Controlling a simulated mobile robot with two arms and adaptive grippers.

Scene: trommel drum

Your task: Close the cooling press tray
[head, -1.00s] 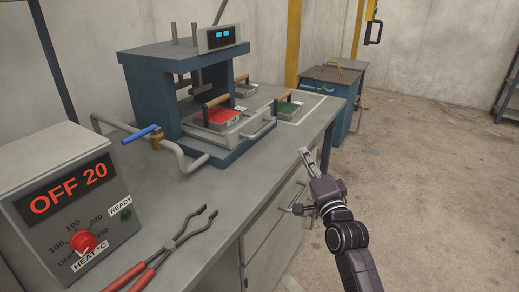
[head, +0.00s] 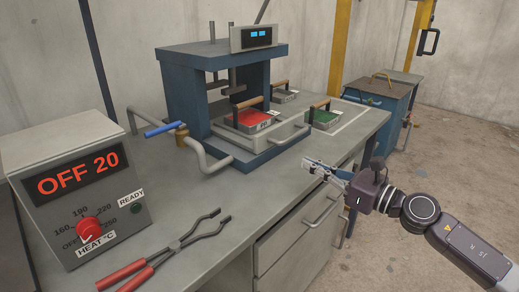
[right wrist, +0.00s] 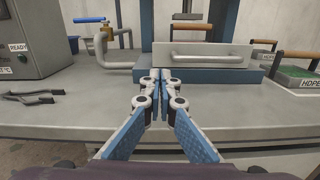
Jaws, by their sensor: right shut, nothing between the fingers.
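The blue cooling press (head: 176,85) stands on the bench, with a small display on top. Its grey tray (head: 283,134) sticks out of the front, with a bar handle across its front face. The tray front (right wrist: 202,55) and its handle also show in the right wrist view, straight ahead. A red mould with a wooden handle (head: 248,121) sits at the tray. My right gripper (head: 310,164) is shut and empty, in front of the tray at the bench's front edge. In the right wrist view its fingertips (right wrist: 160,76) meet just below the tray handle, apart from it. My left gripper is out of view.
A heater box (head: 75,180) reading OFF 20 and red-handled tongs (head: 175,250) lie left. A green mould (head: 322,117) and a grey one (head: 285,96) sit right of the press. A pipe with a blue lever (head: 165,129) runs beside the press. Drawers (head: 300,245) are below.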

